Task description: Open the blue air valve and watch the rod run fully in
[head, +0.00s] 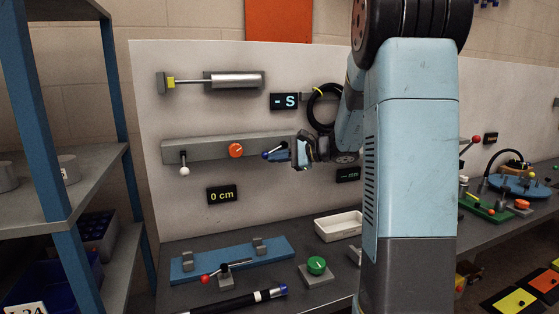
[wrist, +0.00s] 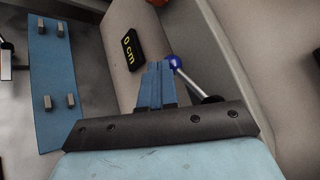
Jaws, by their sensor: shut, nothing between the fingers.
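The blue air valve's lever has a blue ball (head: 265,155) at its end, on the right part of the grey manifold. In the wrist view the blue ball (wrist: 175,62) and its silver stem (wrist: 196,86) sit just right of my fingertips. My gripper (head: 272,157) is shut and empty, close beside the ball; I cannot tell whether they touch. In the wrist view its blue fingers (wrist: 158,66) are together. The silver cylinder (head: 236,80) is at the upper left of the panel. Its rod (head: 190,82) shows on the left side, with a yellow piece (head: 171,83) near the end block.
The manifold (head: 205,149) also carries an orange knob (head: 236,151) and a lever with a white ball (head: 184,171), hanging down. A display (head: 222,195) reads 0 cm; another (head: 284,101) reads "- S". A blue plate (head: 215,263), green knob (head: 317,265) and white tray (head: 338,225) are below.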

